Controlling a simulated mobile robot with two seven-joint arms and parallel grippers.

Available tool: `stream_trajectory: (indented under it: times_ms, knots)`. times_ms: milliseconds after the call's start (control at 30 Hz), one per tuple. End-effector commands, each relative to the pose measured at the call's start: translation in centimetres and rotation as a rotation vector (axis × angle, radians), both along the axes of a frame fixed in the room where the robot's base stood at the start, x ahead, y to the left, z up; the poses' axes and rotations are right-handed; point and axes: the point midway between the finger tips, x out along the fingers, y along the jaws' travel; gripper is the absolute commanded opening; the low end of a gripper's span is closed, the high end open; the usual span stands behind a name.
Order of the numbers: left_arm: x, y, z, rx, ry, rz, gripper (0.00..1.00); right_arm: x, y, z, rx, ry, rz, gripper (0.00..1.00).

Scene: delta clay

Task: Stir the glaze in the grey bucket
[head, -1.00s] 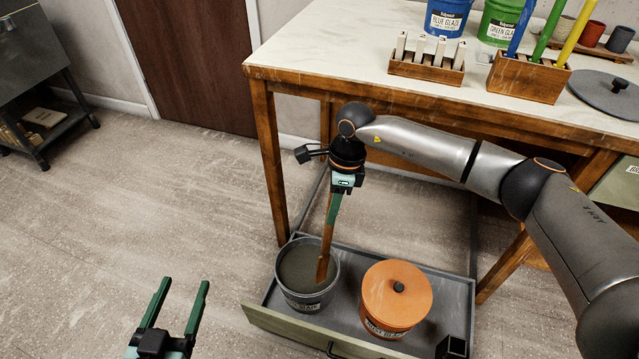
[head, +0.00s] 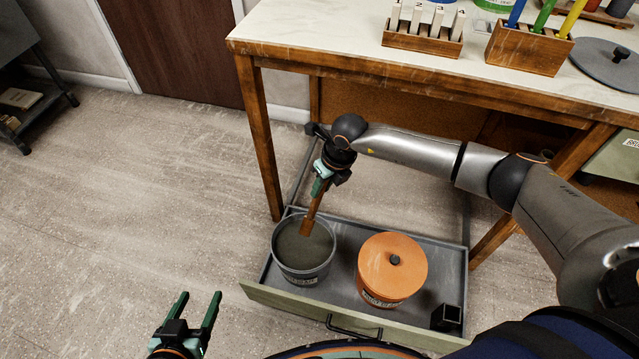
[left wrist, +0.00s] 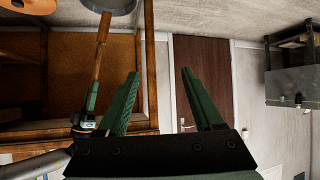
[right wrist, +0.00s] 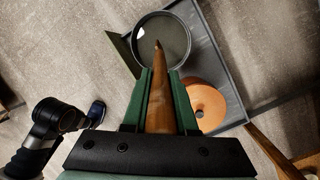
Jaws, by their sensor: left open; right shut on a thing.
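The grey bucket (head: 303,268) stands open in the left part of the pulled-out drawer (head: 341,238), with dull grey-green glaze (head: 297,249) inside. My right gripper (head: 320,182) is shut on a brown wooden stirring stick (head: 310,213). The stick slants down, and its lower end is over or in the glaze; I cannot tell how deep. In the right wrist view the stick (right wrist: 159,95) runs from between the fingers toward the bucket (right wrist: 176,18). My left gripper (head: 198,310) is open and empty, above the floor left of the drawer.
A lidded orange bucket (head: 385,290) stands right of the grey one in the drawer. A small black holder (head: 447,318) is in the drawer's front right corner. The table (head: 330,40) above holds a numbered block rack (head: 422,38) and a wooden tool box (head: 528,47). Floor at left is free.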

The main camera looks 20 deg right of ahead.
Motion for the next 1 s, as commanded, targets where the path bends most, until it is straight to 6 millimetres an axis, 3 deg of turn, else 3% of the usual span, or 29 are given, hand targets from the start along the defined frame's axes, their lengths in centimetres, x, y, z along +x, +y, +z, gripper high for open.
stream_trajectory:
  times_ms: [667, 1000]
  knots:
    - [2.8, 0.1, 4.6, 0.000, -0.224, -0.008, 0.68, -0.9, -1.4, -2.2, -0.001, 0.000, 0.001, 0.00]
    - [4.3, 0.2, 8.0, 0.003, -0.362, -0.021, 0.68, -1.2, -1.8, -3.2, 0.000, 0.000, 0.001, 0.00]
